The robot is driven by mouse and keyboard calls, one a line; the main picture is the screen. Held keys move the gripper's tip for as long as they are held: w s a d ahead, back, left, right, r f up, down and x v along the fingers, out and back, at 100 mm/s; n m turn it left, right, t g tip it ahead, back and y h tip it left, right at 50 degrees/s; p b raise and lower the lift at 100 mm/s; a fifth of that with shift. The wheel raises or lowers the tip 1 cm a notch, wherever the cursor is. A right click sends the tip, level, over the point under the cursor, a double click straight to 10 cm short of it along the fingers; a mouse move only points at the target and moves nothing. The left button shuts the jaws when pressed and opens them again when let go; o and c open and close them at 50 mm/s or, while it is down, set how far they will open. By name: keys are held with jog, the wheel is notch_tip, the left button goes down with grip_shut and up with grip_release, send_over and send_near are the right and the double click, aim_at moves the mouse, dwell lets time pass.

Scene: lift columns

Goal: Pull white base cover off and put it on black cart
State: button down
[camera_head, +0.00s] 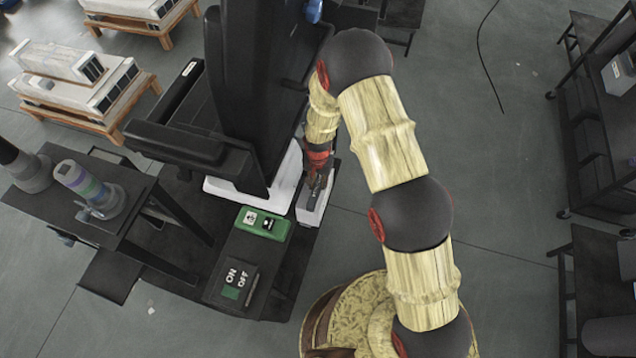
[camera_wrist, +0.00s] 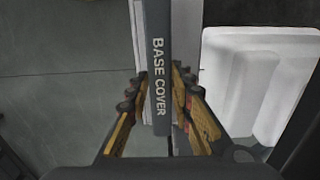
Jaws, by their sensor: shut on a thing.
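The white base cover (camera_head: 311,207) is a pale block at the foot of the black lift column (camera_head: 262,90). In the wrist view its grey strip lettered "BASE COVER" (camera_wrist: 158,70) runs down between my fingers. My gripper (camera_wrist: 157,95) is shut on this strip, one finger on each side. In the head view my gripper (camera_head: 318,172) reaches down onto the top of the cover, and my arm hides part of it. A black cart (camera_head: 598,120) with shelves stands at the right edge; I cannot tell whether it is the cart named in the task.
A white moulded base part (camera_wrist: 255,85) lies right of the cover. A green-topped control box (camera_head: 262,222) and an ON/OFF box (camera_head: 236,283) stand nearby. Wooden pallets (camera_head: 125,120) with white units are at upper left. Another dark table (camera_head: 600,270) is at lower right. Open floor (camera_head: 510,190) lies between.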

jog(key=shift+r+p, duration=0.9)
jog(key=shift+r, duration=0.85)
